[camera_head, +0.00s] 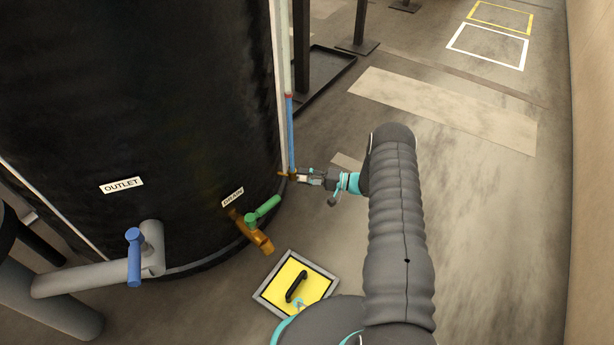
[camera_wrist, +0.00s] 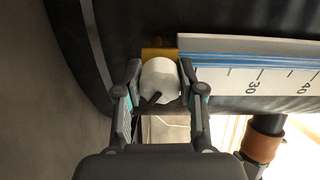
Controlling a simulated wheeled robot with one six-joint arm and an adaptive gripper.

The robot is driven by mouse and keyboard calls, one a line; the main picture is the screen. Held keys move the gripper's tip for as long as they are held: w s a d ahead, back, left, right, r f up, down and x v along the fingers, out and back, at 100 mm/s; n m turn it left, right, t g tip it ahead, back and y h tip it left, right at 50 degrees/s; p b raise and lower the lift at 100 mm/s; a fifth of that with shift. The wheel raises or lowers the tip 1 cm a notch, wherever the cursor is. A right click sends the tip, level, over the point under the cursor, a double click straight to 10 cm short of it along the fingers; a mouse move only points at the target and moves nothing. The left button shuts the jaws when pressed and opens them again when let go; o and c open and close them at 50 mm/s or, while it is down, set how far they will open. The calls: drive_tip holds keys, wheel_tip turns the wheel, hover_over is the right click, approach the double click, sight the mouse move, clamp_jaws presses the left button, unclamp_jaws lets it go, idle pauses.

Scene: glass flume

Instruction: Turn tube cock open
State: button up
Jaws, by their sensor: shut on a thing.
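The tube cock shows in the wrist view as a round white knob (camera_wrist: 160,76) with a black pointer slanting down and left, on a brass body (camera_wrist: 155,53). My gripper (camera_wrist: 160,82) has one finger on each side of the knob and is shut on it. In the head view my gripper (camera_head: 311,180) reaches left to the foot of the upright sight tube (camera_head: 290,135), which shows blue with a red mark on top. The knob is hard to make out there behind my fingers.
A dark tank (camera_head: 130,90) stands left of the tube, with a blue-handled outlet valve (camera_head: 134,256) and a green-handled drain valve (camera_head: 262,212). A yellow floor hatch (camera_head: 283,284) lies below. A scale plate (camera_wrist: 260,72) runs beside the cock.

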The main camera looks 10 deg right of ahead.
drive_tip(key=shift+a+n, duration=0.15)
drive_tip(key=shift+n, duration=0.65)
drive_tip(key=shift+s, duration=0.1)
drive_tip(key=o, duration=1.1)
drive_tip(key=shift+o, duration=0.2)
drive_tip(key=v, duration=1.2)
